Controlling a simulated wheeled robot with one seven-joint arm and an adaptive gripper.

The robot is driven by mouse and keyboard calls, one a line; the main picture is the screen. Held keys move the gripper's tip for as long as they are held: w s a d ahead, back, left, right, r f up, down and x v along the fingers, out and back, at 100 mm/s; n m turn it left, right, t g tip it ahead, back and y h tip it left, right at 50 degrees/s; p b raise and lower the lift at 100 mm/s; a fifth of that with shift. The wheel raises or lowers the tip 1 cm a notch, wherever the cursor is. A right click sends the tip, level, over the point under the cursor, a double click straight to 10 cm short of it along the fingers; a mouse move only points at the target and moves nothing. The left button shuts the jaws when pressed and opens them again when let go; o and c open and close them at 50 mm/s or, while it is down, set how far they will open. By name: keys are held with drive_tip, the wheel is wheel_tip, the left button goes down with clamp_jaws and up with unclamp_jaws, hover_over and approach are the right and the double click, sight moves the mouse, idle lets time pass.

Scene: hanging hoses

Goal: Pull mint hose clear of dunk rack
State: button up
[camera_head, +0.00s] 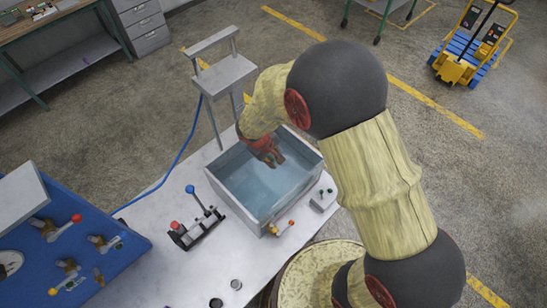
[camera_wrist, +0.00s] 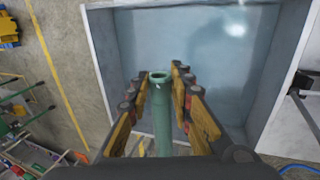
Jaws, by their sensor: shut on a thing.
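The mint hose (camera_wrist: 161,115) shows in the wrist view as a green tube with an open, rimmed end. It lies between the two fingers of my gripper (camera_wrist: 162,76), which is shut on it. The hose end points over the water tank (camera_head: 223,193). In the head view my gripper (camera_head: 270,158) is over the tank, and I cannot make out the hose there. A grey stand with a crossbar (camera_head: 224,76) rises behind the tank; it may be the dunk rack. Whether the hose touches it is hidden.
The tank stands on a pale bench (camera_head: 165,245). A black lever fixture (camera_head: 196,228) stands left of the tank, and a small grey box (camera_head: 322,200) stands right of it. A blue panel (camera_head: 70,240) with valves is at left. A thin blue line (camera_head: 182,152) runs beside the stand.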

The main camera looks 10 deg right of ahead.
clamp_jaws()
drive_tip(key=shift+s+d+b, duration=0.35)
drive_tip(key=shift+s+d, duration=0.05)
drive_tip(key=shift+s, duration=0.15)
idle(0.7)
drive_tip(key=shift+s+d+b, duration=0.3)
drive_tip(key=shift+s+d, duration=0.35)
drive_tip(key=shift+s, duration=0.35)
drive_tip(key=shift+s+d+b, duration=0.3)
drive_tip(key=shift+s+d, duration=0.35)
drive_tip(key=shift+s, duration=0.3)
drive_tip(key=shift+s+d+r, duration=0.1)
drive_tip(key=shift+r, duration=0.05)
drive_tip(key=r, duration=0.1)
drive_tip(key=s+d+r+p, duration=0.1)
drive_tip(key=s, duration=0.1)
drive_tip(key=shift+s+d+r+p, duration=0.2)
drive_tip(key=shift+d+r+p, duration=0.1)
drive_tip(key=shift+r, duration=0.1)
drive_tip(key=shift+s+f, duration=0.1)
